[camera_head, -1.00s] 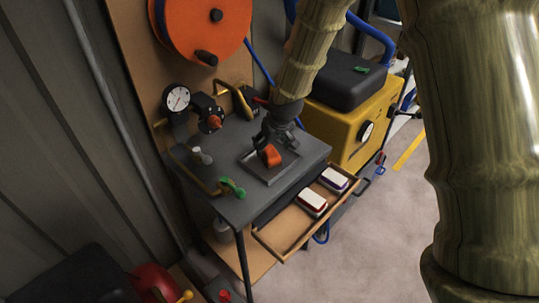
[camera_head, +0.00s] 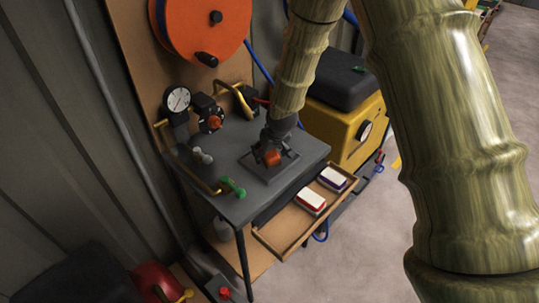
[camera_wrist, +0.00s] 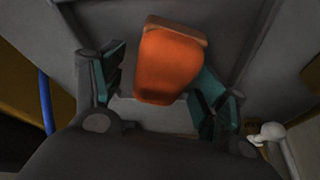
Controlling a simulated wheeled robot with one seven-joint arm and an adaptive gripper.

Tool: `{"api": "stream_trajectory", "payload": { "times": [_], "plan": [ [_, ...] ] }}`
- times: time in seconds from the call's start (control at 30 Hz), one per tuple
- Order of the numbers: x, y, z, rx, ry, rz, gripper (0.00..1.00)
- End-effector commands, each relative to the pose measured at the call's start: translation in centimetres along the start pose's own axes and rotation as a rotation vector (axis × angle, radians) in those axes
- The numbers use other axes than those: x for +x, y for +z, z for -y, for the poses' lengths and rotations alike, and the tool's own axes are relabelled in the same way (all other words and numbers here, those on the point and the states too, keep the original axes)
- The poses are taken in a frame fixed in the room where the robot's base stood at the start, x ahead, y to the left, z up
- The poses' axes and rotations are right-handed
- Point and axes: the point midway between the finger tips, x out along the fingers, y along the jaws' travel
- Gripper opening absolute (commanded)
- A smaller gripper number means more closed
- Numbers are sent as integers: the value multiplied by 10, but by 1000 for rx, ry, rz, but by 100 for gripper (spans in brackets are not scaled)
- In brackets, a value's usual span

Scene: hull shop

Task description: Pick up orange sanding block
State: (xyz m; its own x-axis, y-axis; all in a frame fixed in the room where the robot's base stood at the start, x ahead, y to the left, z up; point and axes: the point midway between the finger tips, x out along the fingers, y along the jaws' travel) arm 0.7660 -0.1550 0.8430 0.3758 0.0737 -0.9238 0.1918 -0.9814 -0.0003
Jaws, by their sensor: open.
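The orange sanding block (camera_head: 272,158) sits on a dark square tray or plate (camera_head: 262,174) on the grey bench top. In the wrist view the orange block (camera_wrist: 170,66) stands between the two teal-padded fingers of my gripper (camera_wrist: 162,92). The left finger is apart from the block. The right finger is very close to it, and I cannot tell whether it touches. My gripper (camera_head: 270,150) is open and points down over the block in the head view, hiding part of it.
An open drawer (camera_head: 290,244) below the bench top holds a red-and-white block (camera_head: 311,201) and a purple-and-white block (camera_head: 333,178). A green-handled valve (camera_head: 232,187) sits at the bench's front left. A gauge (camera_head: 178,99) and an orange reel (camera_head: 205,25) stand behind. A yellow machine (camera_head: 345,130) is at right.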

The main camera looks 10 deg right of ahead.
Motion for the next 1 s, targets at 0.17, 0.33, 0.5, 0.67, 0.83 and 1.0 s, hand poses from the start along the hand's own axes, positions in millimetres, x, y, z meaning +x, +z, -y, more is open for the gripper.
{"api": "stream_trajectory", "payload": {
  "times": [0.17,0.33,0.5,0.67,0.83,1.0],
  "plan": [
    [0,0,0,0,0,0,51],
    [0,0,0,0,0,0,23],
    [0,0,0,0,0,0,19],
    [-2,-1,0,0,0,0,19],
    [-10,-5,0,0,0,-1,19],
    [-26,-11,0,0,0,-2,19]
  ]
}}
